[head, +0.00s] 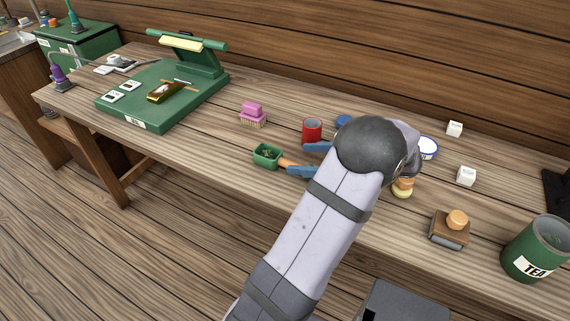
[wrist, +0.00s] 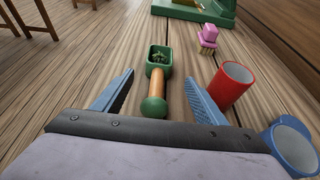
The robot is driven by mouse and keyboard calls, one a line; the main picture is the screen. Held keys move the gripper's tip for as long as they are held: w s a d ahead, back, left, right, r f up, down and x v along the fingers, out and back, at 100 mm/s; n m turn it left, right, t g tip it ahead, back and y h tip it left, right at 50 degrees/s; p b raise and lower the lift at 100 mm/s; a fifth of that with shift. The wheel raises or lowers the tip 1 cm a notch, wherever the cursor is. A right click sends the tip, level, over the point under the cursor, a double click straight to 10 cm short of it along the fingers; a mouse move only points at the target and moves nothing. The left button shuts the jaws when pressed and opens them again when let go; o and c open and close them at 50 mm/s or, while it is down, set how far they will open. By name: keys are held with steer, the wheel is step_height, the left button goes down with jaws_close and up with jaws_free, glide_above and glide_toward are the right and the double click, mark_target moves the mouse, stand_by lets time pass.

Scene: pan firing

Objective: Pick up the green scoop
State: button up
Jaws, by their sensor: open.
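The green scoop (head: 267,155) lies on the wooden table near its front edge, with dark green bits in its square bowl. In the wrist view the scoop (wrist: 159,58) points away from me, with its orange-brown handle and green end knob towards my gripper. My gripper (head: 309,159) is open, its two blue fingers at the handle end. In the wrist view my gripper (wrist: 158,92) has one finger on each side of the handle, with gaps on both sides. I cannot tell how high the fingers are above the table.
A red cup (wrist: 233,85) stands close to the right finger, with a blue cup (wrist: 291,147) nearer. A pink brush (head: 252,114) stands beyond. A green press (head: 166,95) is at the left. A tea tin (head: 535,249) and wooden block (head: 449,229) are at the right.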

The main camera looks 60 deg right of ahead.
mark_target(284, 159)
steer(key=shift+p+x, duration=0.8)
steer(key=shift+x, duration=2.85)
steer(key=shift+s+a+f, duration=0.1)
steer(key=shift+a+f, duration=0.05)
steer(key=shift+f, duration=0.05)
steer(key=shift+c, duration=0.6)
steer(key=c, duration=1)
